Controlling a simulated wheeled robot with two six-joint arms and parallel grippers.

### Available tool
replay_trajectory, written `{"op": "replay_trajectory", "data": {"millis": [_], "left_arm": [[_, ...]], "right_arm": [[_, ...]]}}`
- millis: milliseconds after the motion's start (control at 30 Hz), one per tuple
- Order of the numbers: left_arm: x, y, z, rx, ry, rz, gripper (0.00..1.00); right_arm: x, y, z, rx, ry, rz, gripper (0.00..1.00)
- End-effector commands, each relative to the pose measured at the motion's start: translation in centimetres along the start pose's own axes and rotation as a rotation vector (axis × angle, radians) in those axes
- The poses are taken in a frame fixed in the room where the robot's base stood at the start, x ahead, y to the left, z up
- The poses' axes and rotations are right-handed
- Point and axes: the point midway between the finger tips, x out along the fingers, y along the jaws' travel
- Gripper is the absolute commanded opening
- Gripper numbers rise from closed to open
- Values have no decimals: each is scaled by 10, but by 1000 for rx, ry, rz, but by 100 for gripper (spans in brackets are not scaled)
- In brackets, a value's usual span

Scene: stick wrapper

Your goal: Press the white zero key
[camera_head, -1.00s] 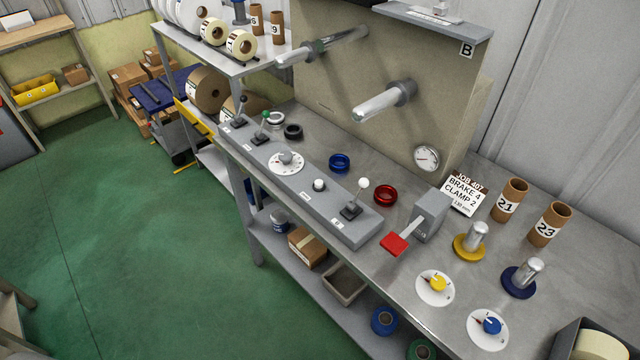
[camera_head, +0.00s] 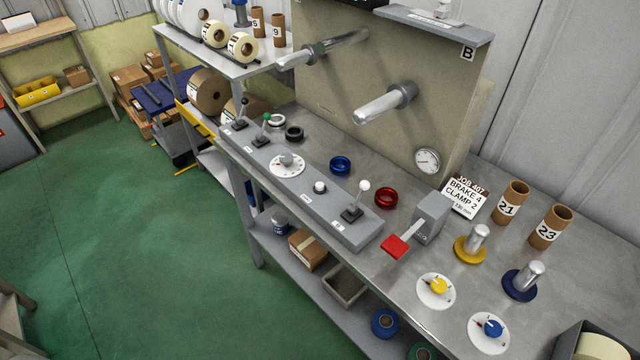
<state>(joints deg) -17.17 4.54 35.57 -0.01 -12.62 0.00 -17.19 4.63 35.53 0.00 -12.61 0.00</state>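A small round white button (camera_head: 320,187) sits on the grey control panel (camera_head: 345,231), between a white dial (camera_head: 287,165) and a lever with a white ball knob (camera_head: 364,186). A small label lies in front of the button, too small to read, so I cannot tell if it is the zero key. Neither of my grippers shows in the head view.
The panel runs along the front of a metal bench (camera_head: 410,290). A red-ended lever block (camera_head: 430,218), yellow dial (camera_head: 437,287), blue dial (camera_head: 490,328) and job card (camera_head: 465,197) are to the right. Spindles (camera_head: 385,103) stick out above the bench.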

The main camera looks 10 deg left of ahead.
Motion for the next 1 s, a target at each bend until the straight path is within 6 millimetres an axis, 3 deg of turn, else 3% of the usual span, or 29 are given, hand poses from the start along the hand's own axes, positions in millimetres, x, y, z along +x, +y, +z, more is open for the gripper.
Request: {"op": "replay_trajectory", "data": {"millis": [33, 167, 200, 1000], "left_arm": [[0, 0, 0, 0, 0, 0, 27], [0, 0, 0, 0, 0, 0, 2], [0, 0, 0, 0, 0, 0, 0], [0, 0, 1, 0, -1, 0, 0]], "right_arm": [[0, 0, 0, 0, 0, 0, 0], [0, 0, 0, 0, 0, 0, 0], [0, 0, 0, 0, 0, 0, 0], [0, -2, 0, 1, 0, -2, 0]]}}
